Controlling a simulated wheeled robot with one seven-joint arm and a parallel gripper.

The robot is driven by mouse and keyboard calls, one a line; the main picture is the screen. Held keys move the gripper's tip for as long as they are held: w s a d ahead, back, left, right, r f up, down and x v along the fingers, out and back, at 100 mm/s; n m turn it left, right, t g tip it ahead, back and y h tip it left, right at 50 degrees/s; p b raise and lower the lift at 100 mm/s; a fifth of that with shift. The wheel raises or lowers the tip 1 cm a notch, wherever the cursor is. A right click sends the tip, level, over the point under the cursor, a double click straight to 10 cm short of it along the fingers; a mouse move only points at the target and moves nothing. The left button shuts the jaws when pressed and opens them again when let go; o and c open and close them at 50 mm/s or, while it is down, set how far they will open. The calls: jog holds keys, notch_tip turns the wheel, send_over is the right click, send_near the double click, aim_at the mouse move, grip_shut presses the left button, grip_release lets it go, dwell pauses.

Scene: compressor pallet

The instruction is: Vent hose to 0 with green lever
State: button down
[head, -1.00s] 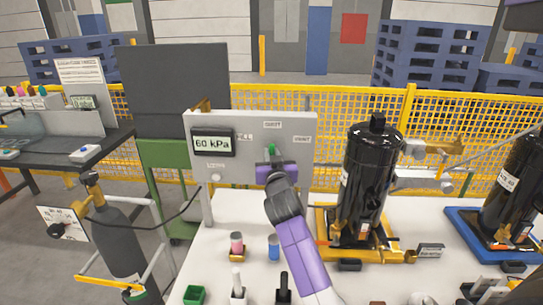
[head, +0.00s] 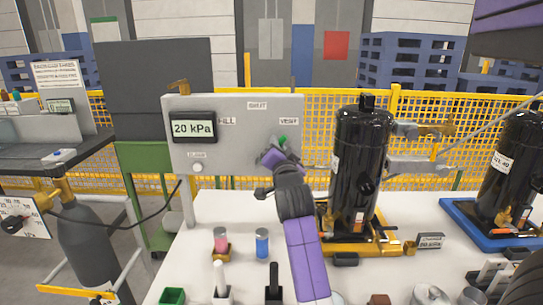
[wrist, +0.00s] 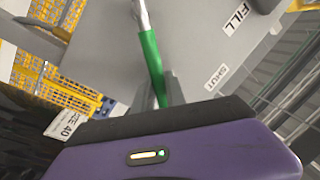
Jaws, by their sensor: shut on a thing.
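The grey panel (head: 215,150) stands upright behind the white table, with FILL, SHUT and VENT labels and a display (head: 194,127) reading 20 kPa. The green lever (head: 283,140) points up and right toward the VENT label (head: 289,121). My gripper (head: 273,157) is at the panel, shut on the lever; its purple body hides the lever's lower part. In the wrist view the green lever (wrist: 152,65) runs into my gripper (wrist: 160,102), with the SHUT (wrist: 217,77) and FILL (wrist: 237,18) labels to the right. A thin dark hose (head: 125,222) runs from the gas cylinder toward the panel.
A black compressor (head: 359,165) stands on a yellow base right of the panel, close to my arm. Another (head: 507,170) is on a blue base (head: 462,213) at far right. Small pink and blue containers stand in front of the panel. A gas cylinder (head: 87,245) is at left.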

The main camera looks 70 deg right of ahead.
jog(key=shift+s+d+f+m+b, duration=0.2)
jog(key=shift+s+f+m+b, duration=0.3)
jog(key=shift+m+b, duration=0.55)
jog(key=shift+h, duration=0.3)
jog(key=c, duration=1.4)
grip_release()
jog(key=shift+o, duration=0.2)
jog(key=shift+a, duration=0.1)
jog(key=b+v, duration=0.1)
jog(key=v, duration=0.6)
jog(key=shift+s+a, duration=0.15)
jog(key=shift+a, duration=0.1)
